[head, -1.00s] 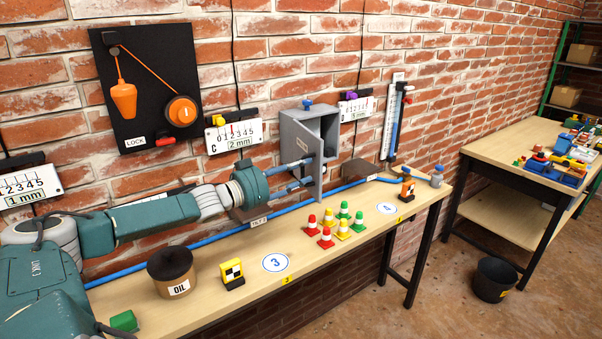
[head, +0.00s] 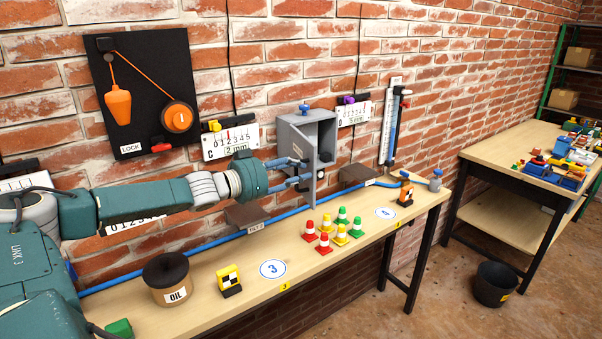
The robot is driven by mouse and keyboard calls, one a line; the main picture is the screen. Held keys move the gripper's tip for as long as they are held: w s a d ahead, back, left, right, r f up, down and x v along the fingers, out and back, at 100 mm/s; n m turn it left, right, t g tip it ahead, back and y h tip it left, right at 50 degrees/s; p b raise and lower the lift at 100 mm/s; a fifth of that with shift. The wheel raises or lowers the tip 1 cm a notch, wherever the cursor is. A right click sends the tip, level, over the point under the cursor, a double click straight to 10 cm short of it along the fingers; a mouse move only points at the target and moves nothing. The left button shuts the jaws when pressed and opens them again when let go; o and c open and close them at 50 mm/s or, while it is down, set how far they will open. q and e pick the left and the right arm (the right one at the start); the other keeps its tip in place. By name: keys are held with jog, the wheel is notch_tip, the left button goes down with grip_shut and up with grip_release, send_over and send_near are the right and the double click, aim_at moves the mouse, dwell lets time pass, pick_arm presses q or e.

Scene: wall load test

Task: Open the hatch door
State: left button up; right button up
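The hatch is a grey box (head: 325,128) on the brick wall with a blue knob on top. Its grey door (head: 313,182) stands ajar, swung out toward me, and part of the dark inside shows to its right. My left gripper (head: 303,172) comes in from the left at the outer face of the door. Its two blue-grey fingers are apart, one above the other, with the tips at or very near the door. I cannot tell whether they touch it. I see nothing held between them. My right gripper is out of view.
Below is a wooden bench (head: 335,262) with small red, yellow and green cones (head: 325,243), an oil pot (head: 168,282) and a yellow marker block (head: 229,281). A blue hose (head: 205,240) runs along the wall. A brown block (head: 247,215) sits under my wrist.

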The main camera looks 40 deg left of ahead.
pick_arm(q)
jog(key=shift+t, duration=0.5)
jog(key=r, duration=0.5)
jog(key=a+r, duration=0.1)
jog(key=r, duration=0.2)
jog(key=shift+w+a, duration=0.1)
jog(key=shift+w, duration=0.3)
jog(key=shift+g, duration=0.6)
jog(key=f, duration=0.6)
jog(key=shift+s+d+f, duration=0.3)
jog(key=shift+s, duration=0.1)
jog(key=shift+s+a+r+p, duration=0.1)
jog(key=shift+s+a+p, duration=0.35)
jog(key=shift+a, duration=0.3)
jog(key=s+a+f+p, duration=0.1)
jog(key=s+a+p, duration=0.3)
jog(key=a, duration=0.5)
jog(key=shift+s+a, duration=0.2)
jog(key=shift+s, duration=0.5)
jog(key=shift+f, duration=0.1)
jog(key=shift+a, duration=0.1)
